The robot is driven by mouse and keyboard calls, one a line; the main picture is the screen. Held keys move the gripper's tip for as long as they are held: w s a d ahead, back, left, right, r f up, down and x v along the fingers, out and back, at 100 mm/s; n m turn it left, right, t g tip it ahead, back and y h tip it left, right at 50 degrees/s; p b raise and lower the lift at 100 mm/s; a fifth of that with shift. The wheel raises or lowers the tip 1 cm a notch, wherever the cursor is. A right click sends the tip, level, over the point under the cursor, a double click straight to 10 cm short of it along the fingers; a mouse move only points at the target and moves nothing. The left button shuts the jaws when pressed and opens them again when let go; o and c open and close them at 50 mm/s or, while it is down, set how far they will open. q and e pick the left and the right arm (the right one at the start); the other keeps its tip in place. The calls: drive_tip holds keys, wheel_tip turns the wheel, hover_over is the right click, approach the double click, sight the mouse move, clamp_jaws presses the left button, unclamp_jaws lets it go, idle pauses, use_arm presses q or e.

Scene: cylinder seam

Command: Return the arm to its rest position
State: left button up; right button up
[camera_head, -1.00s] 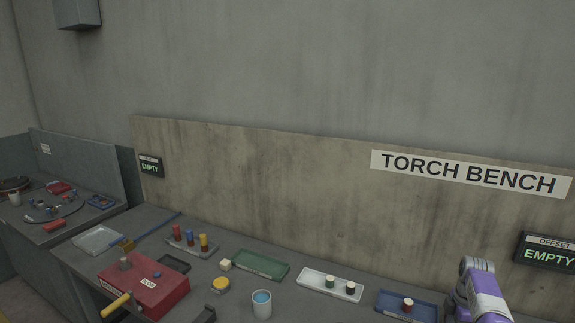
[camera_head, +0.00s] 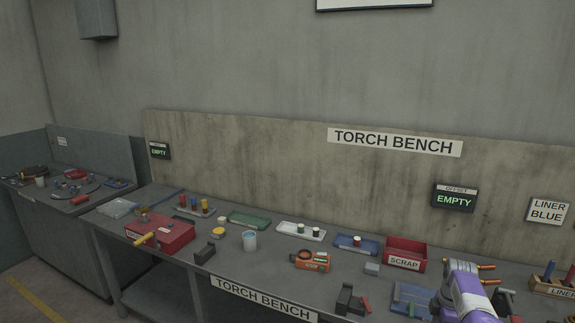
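Part of my purple and white arm (camera_head: 468,292) rises from the bottom edge at the lower right, in front of the torch bench (camera_head: 330,285). I see only a link and a rounded joint. I cannot make out gripper fingers on it. My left arm is not in view. The arm link hides part of the bench top behind it, next to a blue tray (camera_head: 408,301).
A wooden liner rack (camera_head: 553,288) stands at the right.

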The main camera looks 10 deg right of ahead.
drive_tip(key=w+a+f+m, duration=0.1)
drive_tip(key=w+a+f, duration=0.4)
drive_tip(key=f, duration=0.3)
drive_tip(key=s+a+f+m+y+b, duration=0.2)
drive_tip(key=a+f+m, duration=0.2)
drive_tip(key=a+f, duration=1.15)
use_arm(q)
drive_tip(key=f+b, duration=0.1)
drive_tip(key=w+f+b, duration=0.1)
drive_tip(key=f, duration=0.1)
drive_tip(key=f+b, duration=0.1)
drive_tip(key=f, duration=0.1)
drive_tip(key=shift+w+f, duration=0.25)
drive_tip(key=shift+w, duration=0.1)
use_arm(e)
drive_tip(key=s+a+f+m, duration=0.2)
drive_tip(key=s+a+m, duration=0.1)
drive_tip(key=s+a, duration=0.5)
drive_tip(key=s+a+f+m+y, duration=0.1)
drive_tip(key=s+a+f+m, duration=0.1)
drive_tip(key=s+a+m, duration=0.2)
drive_tip(key=s+a+f+m+y, duration=0.1)
drive_tip(key=s+a+f+m, duration=0.1)
drive_tip(key=s+a, duration=0.9)
drive_tip(key=shift+s+a+f+m, duration=0.15)
drive_tip(key=shift+s+a+m, duration=0.2)
drive_tip(key=shift+s+m, duration=0.65)
